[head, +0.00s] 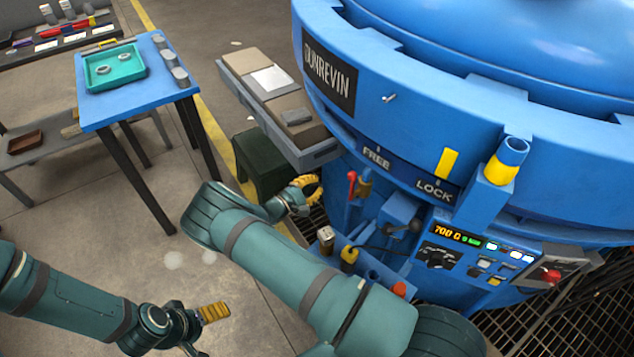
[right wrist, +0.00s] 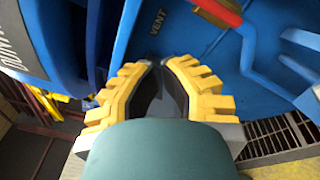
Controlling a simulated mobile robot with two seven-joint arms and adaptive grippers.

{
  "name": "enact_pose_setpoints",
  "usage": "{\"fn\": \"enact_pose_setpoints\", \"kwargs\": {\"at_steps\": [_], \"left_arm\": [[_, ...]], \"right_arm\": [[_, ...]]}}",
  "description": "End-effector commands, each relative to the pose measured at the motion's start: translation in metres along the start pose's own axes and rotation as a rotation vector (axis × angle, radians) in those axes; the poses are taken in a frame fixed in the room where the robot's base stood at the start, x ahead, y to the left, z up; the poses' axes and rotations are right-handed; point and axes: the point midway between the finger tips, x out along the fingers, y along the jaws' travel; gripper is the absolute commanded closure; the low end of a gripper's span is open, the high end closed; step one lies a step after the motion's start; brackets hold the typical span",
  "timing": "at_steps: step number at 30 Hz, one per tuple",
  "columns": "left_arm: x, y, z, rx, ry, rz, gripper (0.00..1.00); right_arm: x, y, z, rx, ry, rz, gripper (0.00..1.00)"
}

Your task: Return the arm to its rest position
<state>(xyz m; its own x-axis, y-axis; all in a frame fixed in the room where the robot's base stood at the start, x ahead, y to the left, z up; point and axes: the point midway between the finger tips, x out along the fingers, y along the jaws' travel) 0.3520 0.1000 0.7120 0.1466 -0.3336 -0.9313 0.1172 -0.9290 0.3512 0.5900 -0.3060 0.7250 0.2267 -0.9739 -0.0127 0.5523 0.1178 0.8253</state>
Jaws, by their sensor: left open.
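My right arm (head: 275,255) reaches across the middle of the head view. Its gripper (head: 308,188) has yellow ribbed fingers and is beside the blue furnace (head: 440,85). In the right wrist view the right gripper's fingertips (right wrist: 158,65) come together with nothing seen between them. Past them is a blue surface marked VENT with a red handle (right wrist: 217,12). My left arm (head: 75,300) comes in low at the left. Its gripper (head: 208,332) is open and empty above the floor, apart from any object.
A blue table (head: 115,107) with a teal tray (head: 116,77) stands at upper left. A dark green stool (head: 262,160) and a grey bench (head: 275,100) are beside the furnace. A control panel (head: 465,255) is at right. Open floor (head: 110,210) lies left of my right arm.

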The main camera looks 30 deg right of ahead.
Motion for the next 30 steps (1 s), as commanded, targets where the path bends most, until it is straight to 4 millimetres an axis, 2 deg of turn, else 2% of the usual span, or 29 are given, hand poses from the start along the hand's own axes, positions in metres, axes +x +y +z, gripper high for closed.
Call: {"fn": "enact_pose_setpoints", "kwargs": {"at_steps": [9, 12, 14, 16, 19, 21, 23, 25, 27, 30], "left_arm": [[0.0, 0.0, 0.0, 0.0, 0.0, 0.0, 0.13], [0.0, 0.0, 0.0, 0.0, 0.0, 0.0, 0.13], [0.0, 0.0, 0.0, 0.0, 0.0, 0.0, 0.13], [0.0, 0.0, 0.0, 0.0, 0.0, 0.0, 0.13], [0.0, 0.0, 0.0, 0.0, 0.0, 0.0, 0.13], [0.0, 0.0, 0.0, 0.0, 0.0, 0.0, 0.13], [0.0, 0.0, 0.0, 0.0, 0.0, 0.0, 0.13], [0.0, 0.0, 0.0, 0.0, 0.0, 0.0, 0.13], [0.0, 0.0, 0.0, 0.0, 0.0, 0.0, 0.13], [0.0, 0.0, 0.0, 0.0, 0.0, 0.0, 0.13]], "right_arm": [[0.001, 0.0, 0.0, 0.0, 0.0, -0.001, 1.0], [0.003, -0.01, 0.003, -0.008, -0.001, -0.044, 1.0], [0.007, -0.026, 0.009, -0.021, -0.004, -0.114, 1.0], [0.009, -0.056, 0.02, -0.042, -0.003, -0.247, 1.0], [-0.002, -0.115, 0.042, -0.063, 0.012, -0.524, 1.0], [-0.024, -0.156, 0.058, -0.059, 0.037, -0.75, 1.0], [-0.051, -0.184, 0.071, -0.038, 0.067, -0.945, 1.0], [-0.091, -0.207, 0.085, 0.014, 0.112, -1.174, 1.0], [-0.136, -0.215, 0.096, 0.098, 0.168, -1.389, 1.0], [-0.191, -0.205, 0.108, 0.26, 0.247, -1.636, 1.0]]}}
